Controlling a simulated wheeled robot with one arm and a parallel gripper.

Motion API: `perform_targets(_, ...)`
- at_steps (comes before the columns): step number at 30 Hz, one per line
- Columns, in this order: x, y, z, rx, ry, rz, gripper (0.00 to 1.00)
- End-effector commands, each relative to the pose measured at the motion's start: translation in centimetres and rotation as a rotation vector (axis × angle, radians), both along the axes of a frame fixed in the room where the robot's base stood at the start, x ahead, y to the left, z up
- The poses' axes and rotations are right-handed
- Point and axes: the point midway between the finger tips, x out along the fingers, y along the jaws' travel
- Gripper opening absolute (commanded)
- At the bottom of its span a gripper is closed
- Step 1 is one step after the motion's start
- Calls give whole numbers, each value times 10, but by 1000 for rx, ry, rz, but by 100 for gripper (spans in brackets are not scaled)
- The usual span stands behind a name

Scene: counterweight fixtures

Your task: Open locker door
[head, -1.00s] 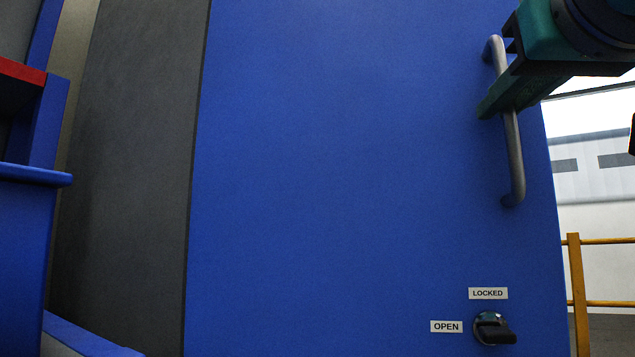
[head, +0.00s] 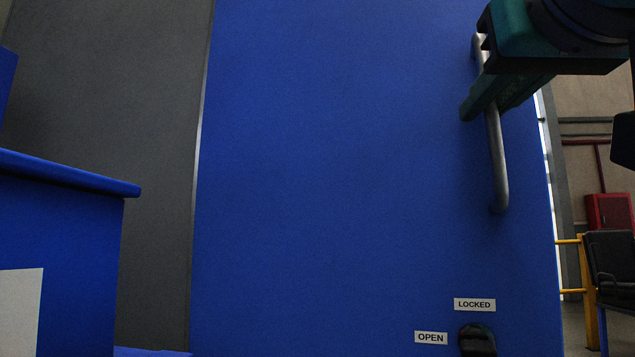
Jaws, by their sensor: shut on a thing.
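The blue locker door (head: 340,180) fills the middle of the head view. Its grey vertical bar handle (head: 498,165) is near the right edge. My gripper (head: 485,98), dark green, comes in from the upper right and is shut on the upper part of the handle. The fingers hide part of the bar. Low on the door is a dark lock knob (head: 477,340), cut by the bottom edge of the view. A LOCKED label (head: 474,304) is above it and an OPEN label (head: 431,338) is to its left.
A grey panel (head: 110,150) stands left of the door. A blue ledge (head: 70,172) juts in at the lower left. Right of the door are a yellow rail (head: 587,290), a black chair (head: 610,262) and a red box (head: 608,211) farther back.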

Motion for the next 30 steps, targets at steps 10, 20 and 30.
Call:
perform_targets(10,-4,3,2,-1,-5,4,0)
perform_targets(20,-3,3,1,-1,-3,4,27)
perform_targets(30,-10,4,1,0,-2,4,27)
